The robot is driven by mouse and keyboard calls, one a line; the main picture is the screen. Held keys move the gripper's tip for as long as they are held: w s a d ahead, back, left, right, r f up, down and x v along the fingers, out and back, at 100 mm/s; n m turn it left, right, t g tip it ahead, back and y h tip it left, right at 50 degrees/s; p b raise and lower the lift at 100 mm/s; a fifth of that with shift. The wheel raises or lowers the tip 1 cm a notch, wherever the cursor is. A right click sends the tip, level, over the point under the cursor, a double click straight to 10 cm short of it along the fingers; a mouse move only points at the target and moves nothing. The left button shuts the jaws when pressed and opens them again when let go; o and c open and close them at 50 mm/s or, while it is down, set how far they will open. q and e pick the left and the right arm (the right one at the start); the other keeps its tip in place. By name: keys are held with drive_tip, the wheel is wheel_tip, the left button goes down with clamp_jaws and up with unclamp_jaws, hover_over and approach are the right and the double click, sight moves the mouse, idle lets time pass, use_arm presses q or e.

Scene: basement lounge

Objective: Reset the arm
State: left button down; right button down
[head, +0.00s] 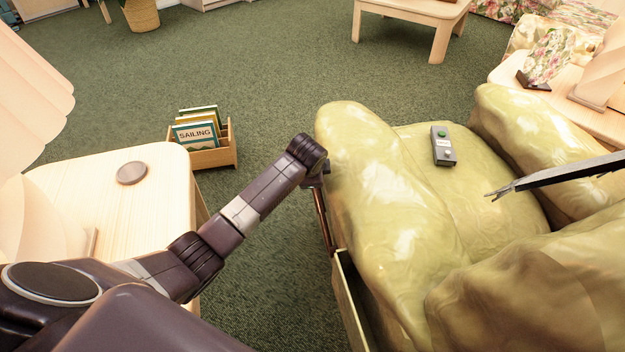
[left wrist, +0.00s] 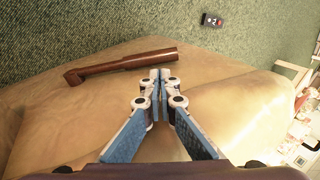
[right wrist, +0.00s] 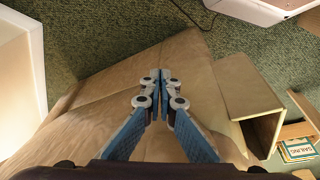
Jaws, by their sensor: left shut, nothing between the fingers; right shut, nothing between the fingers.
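My left arm (head: 235,212) reaches in from the left, past the wooden side table, and ends beside the left side of the green armchair. Its fingers cannot be made out in the head view. In the left wrist view my left gripper (left wrist: 160,76) is shut and empty, in front of a tan surface with a brown tube-shaped thing (left wrist: 120,64). My right gripper (head: 494,194) comes in from the right over the armchair (head: 365,170), apart from the remote on its seat. It is shut and empty in the right wrist view (right wrist: 160,78).
The remote (head: 443,146) lies on the armchair seat. The side table (head: 95,180) holds a round coaster (head: 131,173). A wooden magazine rack (head: 215,157) stands on the carpet. A low table (head: 412,13) is at the back. Open green carpet lies between them.

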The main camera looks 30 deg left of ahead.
use_arm(q)
drive_tip(key=shift+s+r, duration=0.2)
drive_tip(key=shift+r, duration=0.05)
idle(0.4)
